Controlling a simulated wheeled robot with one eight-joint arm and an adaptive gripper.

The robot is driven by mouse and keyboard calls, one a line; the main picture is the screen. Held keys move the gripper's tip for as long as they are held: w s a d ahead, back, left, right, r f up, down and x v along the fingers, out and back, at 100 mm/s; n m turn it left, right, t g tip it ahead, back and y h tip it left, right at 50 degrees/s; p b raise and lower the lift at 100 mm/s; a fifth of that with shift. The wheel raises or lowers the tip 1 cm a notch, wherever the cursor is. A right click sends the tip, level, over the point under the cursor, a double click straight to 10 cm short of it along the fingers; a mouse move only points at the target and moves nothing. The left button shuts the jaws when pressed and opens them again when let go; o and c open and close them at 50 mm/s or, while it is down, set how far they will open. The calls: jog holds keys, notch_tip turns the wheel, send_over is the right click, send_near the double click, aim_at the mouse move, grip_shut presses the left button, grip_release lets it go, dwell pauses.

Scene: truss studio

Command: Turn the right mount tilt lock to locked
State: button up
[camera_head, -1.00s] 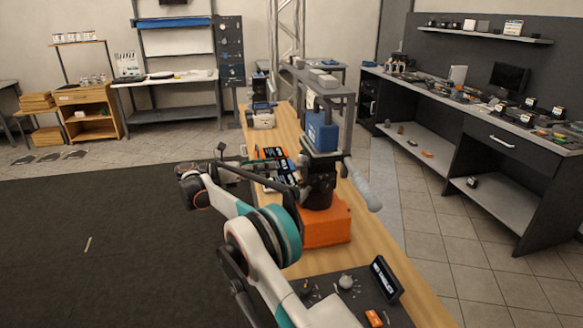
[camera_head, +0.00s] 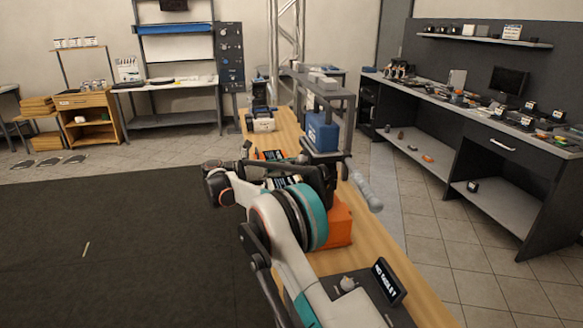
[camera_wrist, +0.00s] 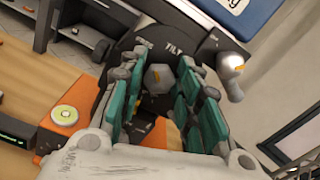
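The tilt lock is a grey, faceted knob (camera_wrist: 158,77) under the printed word TILT on a dark mount plate (camera_wrist: 180,28) in the wrist view. My gripper (camera_wrist: 161,84) has its teal-padded fingers on both sides of the knob. Narrow gaps seem to show between fingers and knob; contact is not clear. In the head view the dark mount (camera_head: 326,178) stands on an orange base (camera_head: 340,224) under a blue box (camera_head: 322,132). My arm hides the knob and gripper there. The knob's exact setting cannot be read.
A light grey handle (camera_head: 368,193) sticks out right of the mount; a silver knob (camera_wrist: 232,66) shows right of my fingers. A small display (camera_head: 389,281) stands at the near bench end. Open floor lies left.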

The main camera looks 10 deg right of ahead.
jog(key=c, duration=0.4)
jog(key=shift+o, duration=0.2)
jog(key=shift+m, duration=0.3)
jog(key=m+p, duration=0.1)
jog(key=m, duration=0.3)
jog(key=m+p, duration=0.1)
jog(key=m, duration=0.3)
jog(key=m+p, duration=0.1)
jog(key=m, duration=0.3)
jog(key=shift+s+m, duration=0.25)
jog(key=shift+m, duration=0.05)
jog(key=shift+f+m, duration=0.15)
jog(key=shift+m, duration=2.15)
